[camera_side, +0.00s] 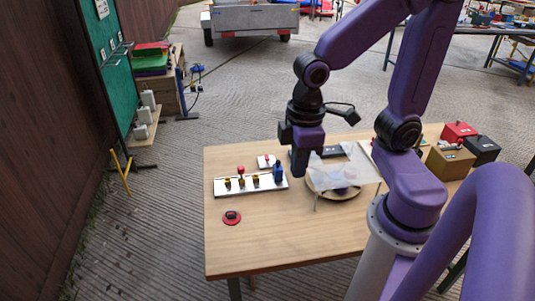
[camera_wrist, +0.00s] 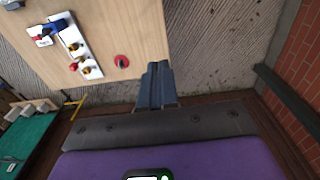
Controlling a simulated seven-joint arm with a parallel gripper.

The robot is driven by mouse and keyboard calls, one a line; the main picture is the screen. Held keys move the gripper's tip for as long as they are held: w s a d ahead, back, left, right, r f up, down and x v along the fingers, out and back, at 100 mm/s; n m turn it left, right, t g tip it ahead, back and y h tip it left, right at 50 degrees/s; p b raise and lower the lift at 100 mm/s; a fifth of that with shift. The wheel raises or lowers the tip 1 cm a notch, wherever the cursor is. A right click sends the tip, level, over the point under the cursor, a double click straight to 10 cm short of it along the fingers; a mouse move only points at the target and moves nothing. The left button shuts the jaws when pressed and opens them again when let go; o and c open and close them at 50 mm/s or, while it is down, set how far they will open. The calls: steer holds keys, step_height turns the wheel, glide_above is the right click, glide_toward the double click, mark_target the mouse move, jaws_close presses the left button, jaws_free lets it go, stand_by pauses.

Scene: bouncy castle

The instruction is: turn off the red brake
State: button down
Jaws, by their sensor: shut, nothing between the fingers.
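A round red base with a dark knob (camera_side: 232,217) lies near the left edge of the wooden table; it also shows in the wrist view (camera_wrist: 121,61). A white panel (camera_side: 222,190) behind it carries several yellow and dark switches, a red-topped lever (camera_side: 241,170) and a blue part (camera_side: 278,171). A small white block with a red top (camera_side: 266,161) stands behind the panel. I cannot tell which red part is the brake. My gripper (camera_side: 300,174) is shut and empty, right of the panel and touching none of these. Its fingers fill the middle of the wrist view (camera_wrist: 157,68).
A round wooden tray (camera_side: 343,194) with a clear sheet (camera_side: 345,168) over it is right of my gripper. Red, tan and black boxes (camera_side: 450,163) stand at the right rear.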

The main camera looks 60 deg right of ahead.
steer(key=w+d+f+m, duration=0.2)
steer(key=w+d+m, duration=0.25)
steer(key=w, duration=0.55)
steer(key=w+d+f+m, duration=0.3)
steer(key=w+d+m, duration=0.15)
steer(key=w, duration=0.55)
steer(key=w+d+f+m, duration=0.3)
steer(key=d, duration=0.4)
steer(key=w+d+f+m, duration=0.3)
steer(key=d, duration=0.4)
steer(key=w+d+f+m+h, duration=0.1)
steer(key=w+d+f+m, duration=0.2)
steer(key=d, duration=0.4)
steer(key=shift+d+f, duration=0.2)
glide_above(267, 159)
steer(key=f, duration=1.2)
steer(key=shift+w+d, duration=0.25)
steer(key=shift+d, duration=0.15)
steer(key=shift+s+a+f, duration=0.15)
steer(key=shift+f, duration=0.25)
steer(key=shift+s+a+f, duration=0.15)
steer(key=shift+f, duration=0.25)
